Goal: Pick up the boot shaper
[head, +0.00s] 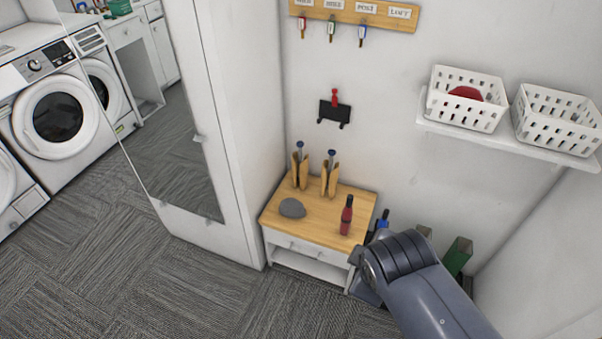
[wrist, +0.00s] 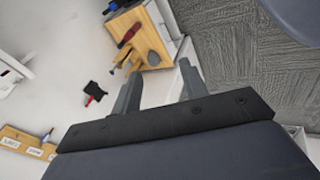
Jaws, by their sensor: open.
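Two similar wooden devices, each a pair of upright pieces with a blue-topped rod between them, stand at the back of the small cabinet; these look like boot shapers. In the head view the left boot shaper (head: 300,171) and the right boot shaper (head: 329,176) stand side by side, apart. In the wrist view they are small, and partly hidden near the left finger. My gripper (wrist: 158,70) is open and empty, its two fingers spread. It is in the air, off to the right of the cabinet, touching neither shaper.
A black hook plate (head: 334,111) and a shelf with white baskets (head: 466,99) are on the wall. A tall mirrored cupboard (head: 228,120) stands left. Carpet there is clear.

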